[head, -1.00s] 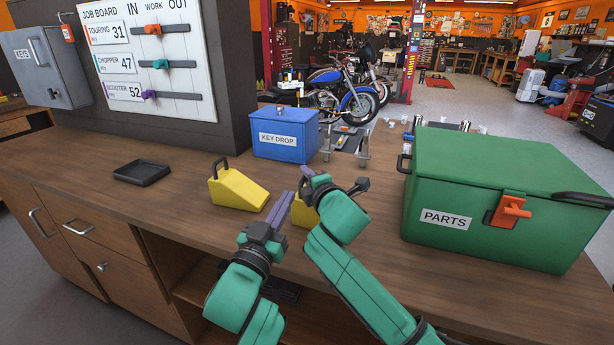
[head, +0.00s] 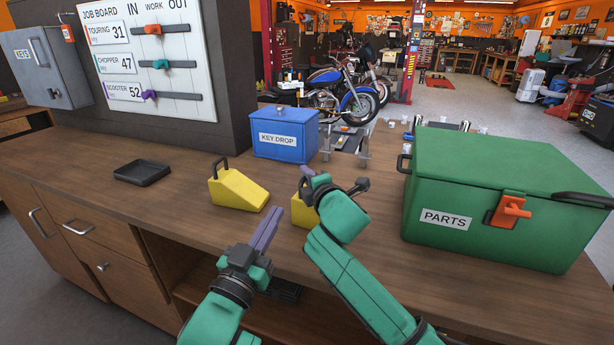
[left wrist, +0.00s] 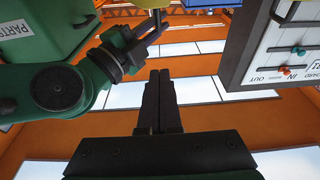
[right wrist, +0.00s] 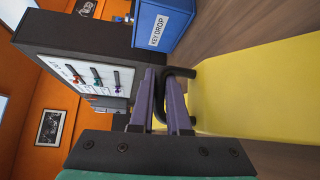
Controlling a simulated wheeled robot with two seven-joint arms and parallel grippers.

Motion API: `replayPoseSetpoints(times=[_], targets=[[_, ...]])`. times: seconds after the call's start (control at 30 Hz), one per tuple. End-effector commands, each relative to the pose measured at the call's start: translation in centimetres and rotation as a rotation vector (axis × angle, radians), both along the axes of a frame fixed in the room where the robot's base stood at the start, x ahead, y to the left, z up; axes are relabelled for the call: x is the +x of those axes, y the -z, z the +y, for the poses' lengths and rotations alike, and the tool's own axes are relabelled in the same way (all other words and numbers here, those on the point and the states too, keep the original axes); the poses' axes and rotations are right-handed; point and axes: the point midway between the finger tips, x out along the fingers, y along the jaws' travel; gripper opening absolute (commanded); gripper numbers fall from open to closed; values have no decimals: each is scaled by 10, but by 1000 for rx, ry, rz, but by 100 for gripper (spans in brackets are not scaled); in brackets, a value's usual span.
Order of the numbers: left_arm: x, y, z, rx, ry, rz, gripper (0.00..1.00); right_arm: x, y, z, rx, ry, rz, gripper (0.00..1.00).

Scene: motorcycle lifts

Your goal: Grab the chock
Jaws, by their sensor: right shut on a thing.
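Two yellow wedge chocks with black handles are on the wooden counter. The left chock (head: 237,190) stands free. The right chock (head: 301,214) is mostly hidden behind my right gripper (head: 312,180). In the right wrist view, my right gripper (right wrist: 163,85) is shut on the black handle (right wrist: 182,72) of this yellow chock (right wrist: 255,85). Whether the chock touches the counter is hard to tell. My left gripper (head: 266,229) is shut and empty over the counter's front edge, nearer than the chocks. Its closed fingers also show in the left wrist view (left wrist: 160,85).
A blue key drop box (head: 284,136) stands behind the chocks. A green parts box (head: 490,195) fills the counter's right side. A black tray (head: 142,173) lies at left, below the job board (head: 150,60). The counter left of the chocks is mostly clear.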

Motion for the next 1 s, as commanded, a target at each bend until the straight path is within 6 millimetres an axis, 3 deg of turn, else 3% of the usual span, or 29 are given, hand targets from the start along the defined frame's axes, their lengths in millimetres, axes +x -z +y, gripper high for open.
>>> replayPoseSetpoints(times=[0.1, 0.3, 0.63, 0.73, 0.77, 0.87, 0.97, 1.0], targets=[[-27, 9, 9, 0, -1, 5, 0, 0, 2, 0, -2, 1, 4, 0], [-54, 14, 18, 1, 0, 2, 0, 0, 2, 0, -2, 1, 4, 0], [-58, 14, 19, 2, 0, -2, 0, 0, 2, 0, -2, 1, 4, 0], [-56, 22, 19, 15, -4, 9, 0, 0, 2, 0, -2, 1, 4, 0], [-54, 29, 19, 28, -6, 18, 0, 0, 2, 0, -2, 1, 4, 0], [-43, 76, 19, 119, -23, 76, 0, 0, 2, 0, -2, 1, 4, 0], [-33, 154, 23, 236, -34, 187, 0, 0, 2, 0, -2, 1, 4, 0], [-32, 189, 26, 271, -33, 247, 0, 0, 2, 0, -2, 1, 4, 0]])
